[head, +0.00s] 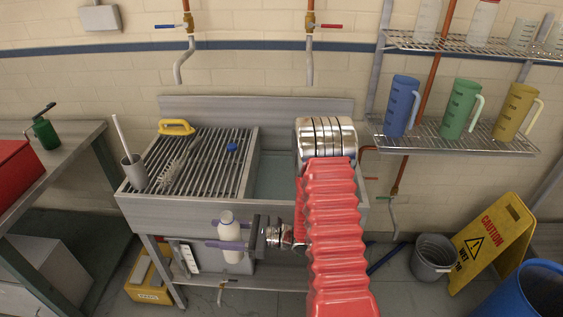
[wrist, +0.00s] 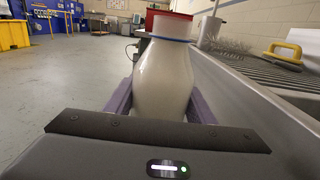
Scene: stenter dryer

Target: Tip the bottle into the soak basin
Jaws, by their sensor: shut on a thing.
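My gripper (head: 228,234) is shut on a white bottle (head: 230,240), one purple finger on each side of its body. The bottle is upright and open at the top, in front of the sink unit and below its rim. In the wrist view the bottle (wrist: 163,85) fills the middle between the purple fingers, with a blue ring at its neck. The soak basin (head: 280,176) is the sunken part right of the slatted drainboard. My red-sleeved arm and a banded metal part hide much of its right side.
Jugs stand on the right rack. A caution sign (head: 493,243) and grey bucket (head: 433,257) are on the floor at right.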

